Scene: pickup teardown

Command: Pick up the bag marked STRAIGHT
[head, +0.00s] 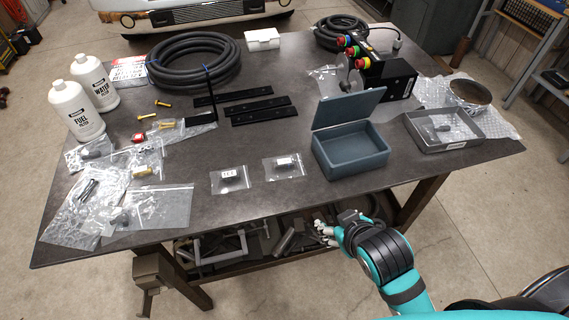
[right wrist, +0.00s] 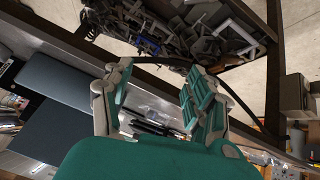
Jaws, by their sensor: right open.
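Two small clear bags with dark fittings lie flat near the table's front edge in the head view. The left bag (head: 230,180) has a white label that seems to read TEE. The right bag (head: 284,167) also has a white label, too small to read, so I cannot confirm that it says STRAIGHT. My right gripper (head: 326,228) is in front of the table's front edge, below and to the right of both bags, apart from them. In the right wrist view the right gripper (right wrist: 155,78) is open, with nothing between its fingers. My left gripper is not in view.
An open grey-blue box (head: 350,155) stands right of the bags, with a grey tray (head: 468,139) beyond it. More clear bags (head: 160,207) lie at the left, near white bottles (head: 75,112). A shelf of metal parts (right wrist: 195,40) is under the table (head: 300,200).

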